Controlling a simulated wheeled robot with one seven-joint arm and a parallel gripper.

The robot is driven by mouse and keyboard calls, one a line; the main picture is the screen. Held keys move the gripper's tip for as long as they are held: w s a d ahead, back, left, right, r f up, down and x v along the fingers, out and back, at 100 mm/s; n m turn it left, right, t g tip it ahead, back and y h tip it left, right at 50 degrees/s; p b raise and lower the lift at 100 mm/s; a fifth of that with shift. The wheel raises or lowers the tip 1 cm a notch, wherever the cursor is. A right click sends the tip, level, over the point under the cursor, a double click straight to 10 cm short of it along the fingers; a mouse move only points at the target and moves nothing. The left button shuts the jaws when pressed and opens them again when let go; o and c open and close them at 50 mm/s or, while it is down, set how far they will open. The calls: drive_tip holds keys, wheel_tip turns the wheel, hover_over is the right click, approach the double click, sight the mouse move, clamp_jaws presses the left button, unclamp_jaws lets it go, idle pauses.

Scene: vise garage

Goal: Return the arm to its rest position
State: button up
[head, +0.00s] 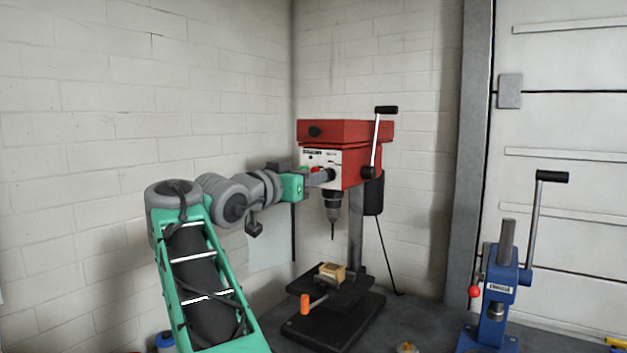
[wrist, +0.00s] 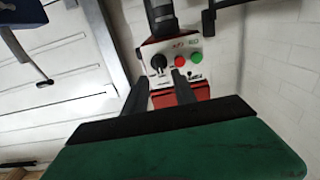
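My arm reaches from the lower left to the front of the red drill press (head: 345,132) in the head view. My gripper (head: 326,177) is close in front of the press's white control panel. In the wrist view my gripper (wrist: 160,80) shows two dark fingers apart, with nothing held between them. Beyond the fingertips is the panel with a black knob (wrist: 158,62), a red button (wrist: 181,61) and a green button (wrist: 195,57). I cannot tell whether a fingertip touches the panel.
A wooden block (head: 332,271) sits in the vise on the press table, under the drill bit (head: 332,228). An orange-handled crank (head: 305,304) sticks out in front. A blue arbor press (head: 495,290) stands at right. The wall is behind my arm; open air lies above it.

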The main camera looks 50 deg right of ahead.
drive_tip(key=shift+s+a, duration=0.15)
drive_tip(key=shift+a, duration=1.1)
